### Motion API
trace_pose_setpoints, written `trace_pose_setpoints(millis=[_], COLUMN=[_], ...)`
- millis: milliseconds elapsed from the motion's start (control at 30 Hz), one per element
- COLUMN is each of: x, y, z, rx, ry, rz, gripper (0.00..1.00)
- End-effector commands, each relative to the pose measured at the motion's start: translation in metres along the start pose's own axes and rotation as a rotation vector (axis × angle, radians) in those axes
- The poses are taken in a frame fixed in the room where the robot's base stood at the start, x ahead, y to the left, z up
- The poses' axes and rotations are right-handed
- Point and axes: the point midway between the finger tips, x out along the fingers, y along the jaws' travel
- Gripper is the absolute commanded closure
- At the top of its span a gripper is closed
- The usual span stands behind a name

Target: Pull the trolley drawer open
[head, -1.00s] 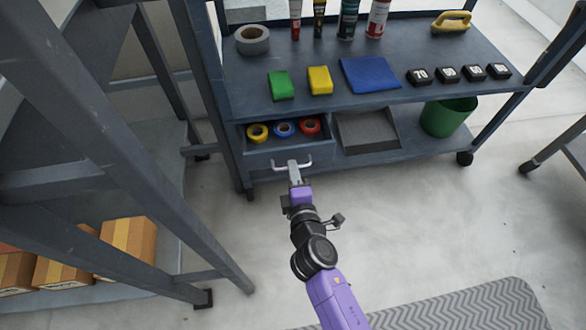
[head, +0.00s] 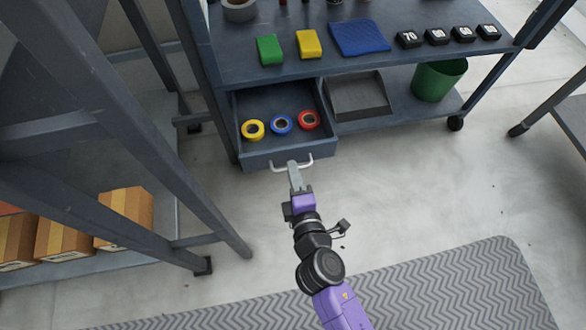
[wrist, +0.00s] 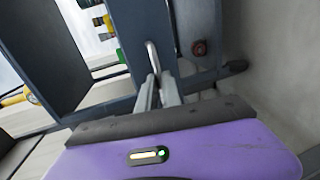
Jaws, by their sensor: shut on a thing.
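The trolley drawer (head: 262,158) sticks out from under the trolley's top shelf, and its inside shows. The pale bar handle (head: 304,164) is on the drawer front. My gripper (head: 293,167) is shut on the middle of the handle. In the wrist view the fingers (wrist: 158,88) close on the handle (wrist: 152,58); the exact contact is partly hidden by the fingers.
The trolley top (head: 380,52) holds a green block (head: 270,49), a yellow block (head: 308,44), a blue cloth (head: 358,37) and several black weights. A grey tray (head: 358,97) and green bucket (head: 438,80) stand right of the drawer. A dark rack (head: 170,150) with boxes stands left. Floor in front is clear, with a mat (head: 440,285).

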Motion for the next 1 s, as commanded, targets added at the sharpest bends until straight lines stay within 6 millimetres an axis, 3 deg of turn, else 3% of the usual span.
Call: trace_pose_setpoints(millis=[100,133,200,233,633,1000], x=[0.000,0.000,0.000,0.000,-0.006,-0.061], y=[-0.001,-0.001,-0.001,-0.001,-0.001,-0.001], z=[0.001,0.001,0.001,0.001,0.000,0.001], rx=[0.000,0.000,0.000,0.000,0.000,0.000], ry=[-0.002,-0.002,-0.002,-0.002,0.000,-0.002], rz=[-0.002,-0.002,-0.002,-0.002,-0.002,-0.003], gripper=[1.00,0.85,0.72,0.69,0.69,0.69])
